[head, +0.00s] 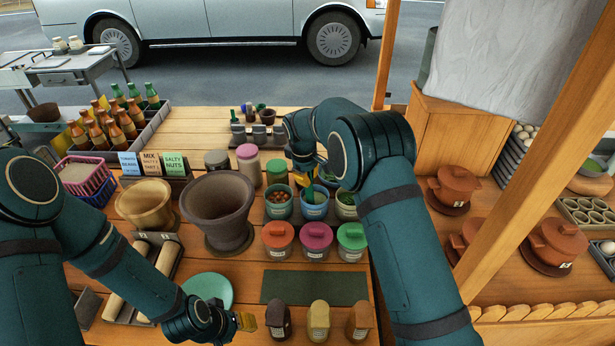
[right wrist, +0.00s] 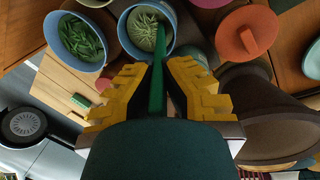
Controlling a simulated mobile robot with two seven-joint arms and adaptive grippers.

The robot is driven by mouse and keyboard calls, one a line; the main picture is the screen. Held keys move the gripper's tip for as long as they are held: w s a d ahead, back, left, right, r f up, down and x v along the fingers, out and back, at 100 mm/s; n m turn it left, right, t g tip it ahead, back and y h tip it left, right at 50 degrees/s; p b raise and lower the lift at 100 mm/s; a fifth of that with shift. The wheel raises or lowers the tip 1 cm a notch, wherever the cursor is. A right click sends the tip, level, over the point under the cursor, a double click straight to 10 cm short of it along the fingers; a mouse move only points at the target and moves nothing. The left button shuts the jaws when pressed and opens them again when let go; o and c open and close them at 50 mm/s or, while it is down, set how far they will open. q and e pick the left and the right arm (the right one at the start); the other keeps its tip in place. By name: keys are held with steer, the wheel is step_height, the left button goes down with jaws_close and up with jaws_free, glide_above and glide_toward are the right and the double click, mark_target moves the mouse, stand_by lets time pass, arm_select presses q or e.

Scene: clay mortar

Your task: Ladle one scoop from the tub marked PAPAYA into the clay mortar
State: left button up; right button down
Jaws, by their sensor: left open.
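The clay mortar (head: 213,215), a wide brown bowl, stands mid-table; its brown side also shows at the right of the right wrist view (right wrist: 275,135). Right of it is a row of blue open tubs. The middle tub (head: 314,211) holds pale green shreds (right wrist: 143,28); its label is too small to read. My right gripper (right wrist: 158,85) is above this tub, shut on the green handle of a ladle (right wrist: 158,65). The handle reaches into the tub; the ladle's bowl is not visible. My left gripper (head: 246,322) is open and empty near the table's front edge.
Neighbouring open tubs hold brown bits (head: 279,210) and green beans (head: 346,212). Lidded orange (head: 277,238), pink (head: 316,238) and green (head: 351,240) tubs stand in front. A smaller tan mortar (head: 147,204) and a teal plate (head: 208,288) are at left. A dark green mat (head: 314,287) lies clear.

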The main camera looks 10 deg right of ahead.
step_height(320, 180, up, 8)
steer(key=p, duration=0.4)
steer(key=shift+f+p, duration=0.15)
steer(key=shift+p, duration=0.2)
steer(key=shift+r+p, duration=0.3)
steer(key=shift+r, duration=0.6)
steer(key=shift+f, duration=0.1)
